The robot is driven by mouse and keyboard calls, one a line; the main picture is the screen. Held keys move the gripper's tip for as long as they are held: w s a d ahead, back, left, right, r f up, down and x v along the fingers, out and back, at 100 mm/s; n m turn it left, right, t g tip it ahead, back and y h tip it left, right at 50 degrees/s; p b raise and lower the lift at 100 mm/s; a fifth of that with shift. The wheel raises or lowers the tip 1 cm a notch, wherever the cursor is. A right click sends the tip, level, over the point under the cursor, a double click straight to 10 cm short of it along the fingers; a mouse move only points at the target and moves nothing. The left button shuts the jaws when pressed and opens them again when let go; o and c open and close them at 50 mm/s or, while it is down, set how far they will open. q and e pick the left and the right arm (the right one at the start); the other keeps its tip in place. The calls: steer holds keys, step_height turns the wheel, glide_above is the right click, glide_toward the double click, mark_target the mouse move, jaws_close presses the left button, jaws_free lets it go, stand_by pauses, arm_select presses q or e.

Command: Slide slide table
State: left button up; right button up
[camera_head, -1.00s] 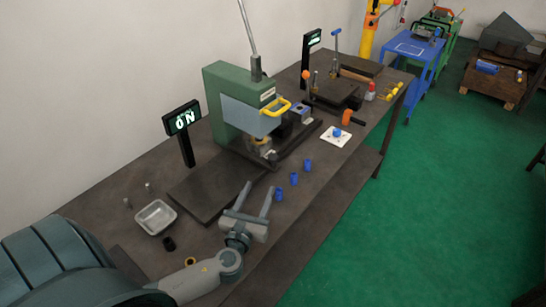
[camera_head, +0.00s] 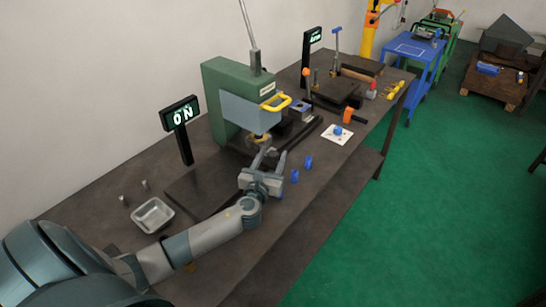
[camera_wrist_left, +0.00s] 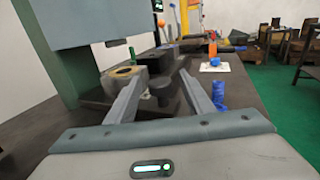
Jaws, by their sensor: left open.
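The green press (camera_head: 225,88) stands on the bench with a blue-grey head. Under the head, a brassy ring on a grey block (camera_wrist_left: 122,73) sits low on a dark base. This looks like the slide table, though I cannot be sure of its outline. A dark round knob (camera_wrist_left: 161,90) stands up in front of it. My left gripper (camera_head: 272,158) is open in front of the press. In the left wrist view its fingers (camera_wrist_left: 161,82) lie either side of the knob; contact is not clear. In the head view the gripper hides the knob. My right gripper is out of view.
A dark flat plate (camera_head: 200,188), a metal tray (camera_head: 153,215) and a lit "ON" sign (camera_head: 181,114) are to the left.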

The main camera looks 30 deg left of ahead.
arm_select(q)
steer(key=shift+w+a, duration=0.2)
steer(key=shift+w, duration=0.35)
steer(key=shift+c, duration=0.6)
